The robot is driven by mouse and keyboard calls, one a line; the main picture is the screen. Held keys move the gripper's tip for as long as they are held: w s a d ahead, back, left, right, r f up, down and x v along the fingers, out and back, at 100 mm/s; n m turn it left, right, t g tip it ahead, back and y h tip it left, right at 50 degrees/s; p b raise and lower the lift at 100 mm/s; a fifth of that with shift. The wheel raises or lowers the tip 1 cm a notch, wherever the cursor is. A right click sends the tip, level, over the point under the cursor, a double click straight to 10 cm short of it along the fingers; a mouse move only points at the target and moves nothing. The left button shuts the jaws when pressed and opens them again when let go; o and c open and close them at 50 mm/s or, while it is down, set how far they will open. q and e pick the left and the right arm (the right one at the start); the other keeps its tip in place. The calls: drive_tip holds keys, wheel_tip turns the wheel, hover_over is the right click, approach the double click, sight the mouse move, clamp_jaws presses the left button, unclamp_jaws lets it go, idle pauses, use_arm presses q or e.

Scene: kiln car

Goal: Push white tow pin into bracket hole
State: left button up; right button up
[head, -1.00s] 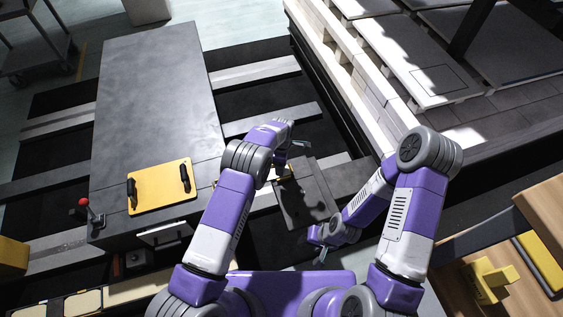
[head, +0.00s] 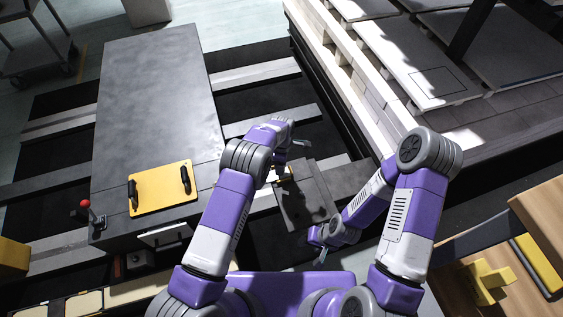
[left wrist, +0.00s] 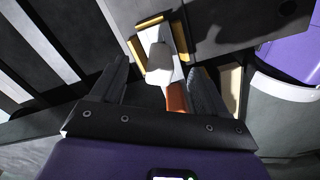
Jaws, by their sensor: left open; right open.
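In the left wrist view, a pale white pin-like piece (left wrist: 160,58) stands between the fingers of my left gripper (left wrist: 160,68). My left gripper is open, with a finger on either side and visible space around the piece. An orange-brown part (left wrist: 176,98) lies just below it. Yellow bracket parts (left wrist: 137,47) surround a white strip behind the piece. I cannot tell how deep the pin sits, and the hole is hidden. In the head view the yellow bracket (head: 285,174) shows partly beyond my left wrist. My right gripper (head: 321,254) is small, low and apart from the bracket, open.
A dark grey deck (head: 160,90) stands at left, carrying a yellow plate with black handles (head: 160,188). A red-knobbed lever (head: 94,212) stands at its front corner. The kiln car with pale blocks (head: 365,85) is at upper right. A wooden surface (head: 540,225) is at lower right.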

use_arm(q)
drive_tip(key=shift+r+p, duration=0.65)
drive_tip(key=shift+r, duration=0.7)
wheel_tip(320, 180, up, 8)
drive_tip(key=p, duration=0.2)
drive_tip(key=shift+f, duration=0.2)
